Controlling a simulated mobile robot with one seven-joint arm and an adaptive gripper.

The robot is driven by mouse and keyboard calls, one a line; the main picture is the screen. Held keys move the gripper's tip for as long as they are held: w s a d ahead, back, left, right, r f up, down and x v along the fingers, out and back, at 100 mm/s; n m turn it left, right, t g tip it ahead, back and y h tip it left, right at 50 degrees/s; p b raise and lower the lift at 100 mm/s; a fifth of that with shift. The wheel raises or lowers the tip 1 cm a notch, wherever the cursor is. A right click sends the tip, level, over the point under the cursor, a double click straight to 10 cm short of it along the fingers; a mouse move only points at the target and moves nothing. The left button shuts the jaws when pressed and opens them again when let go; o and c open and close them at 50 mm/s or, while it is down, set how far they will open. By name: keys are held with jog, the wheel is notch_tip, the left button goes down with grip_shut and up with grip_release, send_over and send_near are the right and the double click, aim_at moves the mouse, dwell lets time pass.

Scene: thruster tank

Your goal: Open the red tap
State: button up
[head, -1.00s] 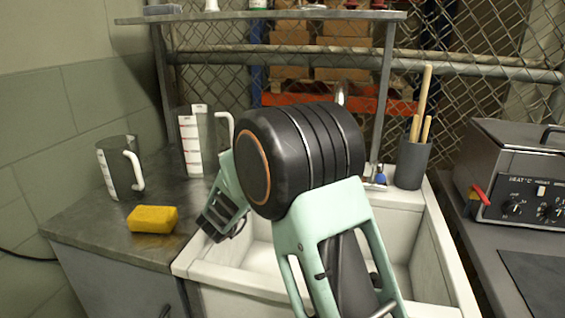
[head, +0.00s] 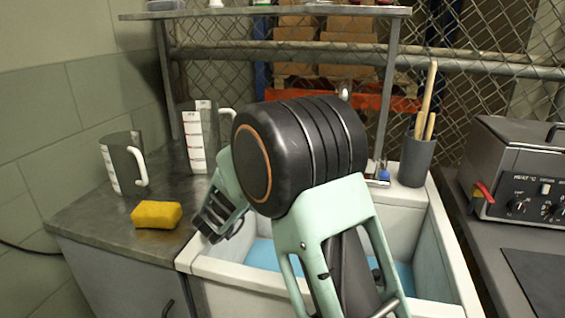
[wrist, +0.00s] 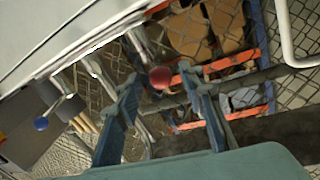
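The red tap's round knob (wrist: 160,77) shows in the wrist view between the two fingers of my gripper (wrist: 158,76), near their tips, on a pale metal stem. The fingers stand apart with a gap on both sides of the knob, so my gripper is open. I cannot tell whether a finger touches the stem. In the head view my arm hides the red tap and most of my gripper. The blue tap (head: 384,171) is at the sink's back right, and its blue knob also shows in the wrist view (wrist: 41,123). Blue water (head: 263,256) lies in the sink (head: 235,277).
Two measuring jugs (head: 122,165) (head: 198,138) and a yellow sponge (head: 157,214) are on the left counter. A shelf (head: 265,13) spans above the sink. A grey pot with wooden sticks (head: 416,160) stands at the back right. A heater box (head: 515,165) is at the right.

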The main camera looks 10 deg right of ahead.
jog(key=v, duration=1)
jog(key=shift+c, duration=0.6)
